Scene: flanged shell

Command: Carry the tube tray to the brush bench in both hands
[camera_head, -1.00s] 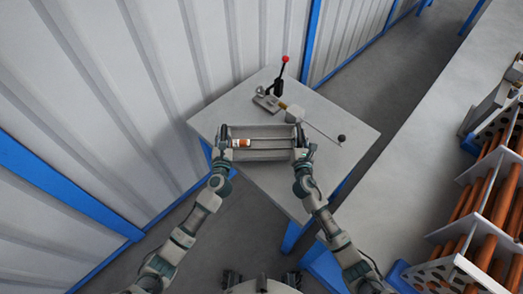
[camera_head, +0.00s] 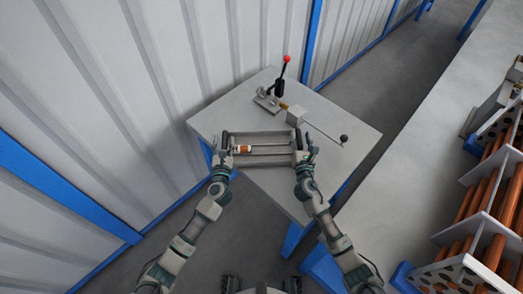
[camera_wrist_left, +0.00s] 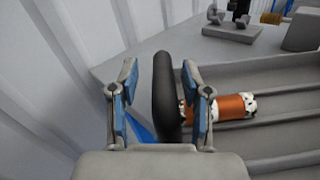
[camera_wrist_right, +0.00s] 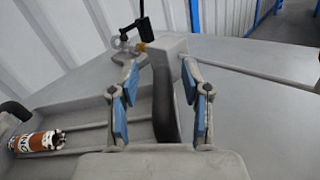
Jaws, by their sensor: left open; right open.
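The tube tray (camera_head: 268,157) is a grey open tray with lengthwise channels, resting on the grey bench top. One orange-brown tube with white ends (camera_head: 242,149) lies in it near the left end; it also shows in the left wrist view (camera_wrist_left: 225,107). My left gripper (camera_head: 221,157) is open, its fingers on either side of the tray's dark left handle (camera_wrist_left: 165,95). My right gripper (camera_head: 306,152) is open, its fingers on either side of the dark right handle (camera_wrist_right: 162,95). Neither gripper is closed on its handle.
Behind the tray stands a fixture (camera_head: 268,101) with a red-knobbed lever and a grey block with a rod ending in a black ball (camera_head: 344,138). A corrugated wall is at the left. At the right, a long counter (camera_head: 425,140) carries racks of orange-brown tubes (camera_head: 490,215).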

